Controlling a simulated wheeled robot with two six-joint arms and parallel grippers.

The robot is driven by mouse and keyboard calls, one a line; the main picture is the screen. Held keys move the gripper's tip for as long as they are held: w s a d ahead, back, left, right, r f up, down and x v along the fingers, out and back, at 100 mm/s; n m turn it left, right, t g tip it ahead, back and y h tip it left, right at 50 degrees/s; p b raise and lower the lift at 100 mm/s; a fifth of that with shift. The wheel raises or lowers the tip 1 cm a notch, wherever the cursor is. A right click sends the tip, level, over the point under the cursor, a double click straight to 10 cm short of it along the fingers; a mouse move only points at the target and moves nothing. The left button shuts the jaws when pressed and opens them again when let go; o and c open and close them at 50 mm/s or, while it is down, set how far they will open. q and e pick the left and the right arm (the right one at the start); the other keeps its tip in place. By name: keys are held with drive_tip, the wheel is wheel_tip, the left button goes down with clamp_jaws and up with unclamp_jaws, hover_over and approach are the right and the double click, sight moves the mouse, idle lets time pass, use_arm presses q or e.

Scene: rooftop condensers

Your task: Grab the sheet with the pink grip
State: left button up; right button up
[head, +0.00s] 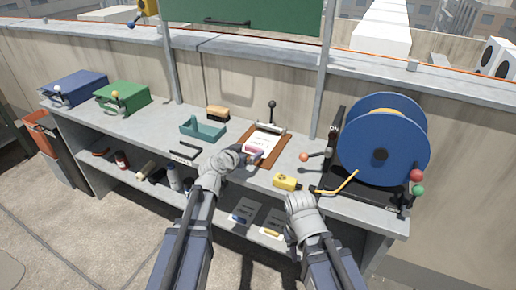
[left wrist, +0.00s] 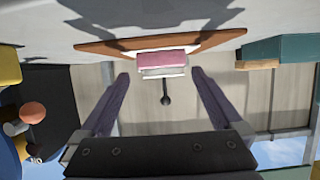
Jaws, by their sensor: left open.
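A white sheet (head: 264,139) lies on a brown clipboard (head: 274,152) on the bench top. Its pink grip (head: 254,149) is at the sheet's near edge, and it also shows in the left wrist view (left wrist: 162,60). My left gripper (head: 242,157) is open just at the near side of the pink grip. In the left wrist view, its two fingers (left wrist: 159,76) are spread to either side of the pink grip, with nothing between them. My right gripper (head: 299,196) is in front of the bench near a yellow box, its fingers unclear.
A teal tray (head: 203,131) and a brush (head: 217,112) stand left of the clipboard. A yellow box (head: 286,182) and a blue reel (head: 382,140) are to the right.

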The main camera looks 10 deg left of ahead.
sight(253, 149)
use_arm(q)
drive_tip(key=b+x, duration=0.2)
drive_tip(key=x, duration=0.3)
drive_tip(key=shift+a+f, duration=0.1)
drive_tip(key=shift+f, duration=0.15)
drive_tip(key=shift+c, duration=0.4)
drive_tip(key=c, duration=1)
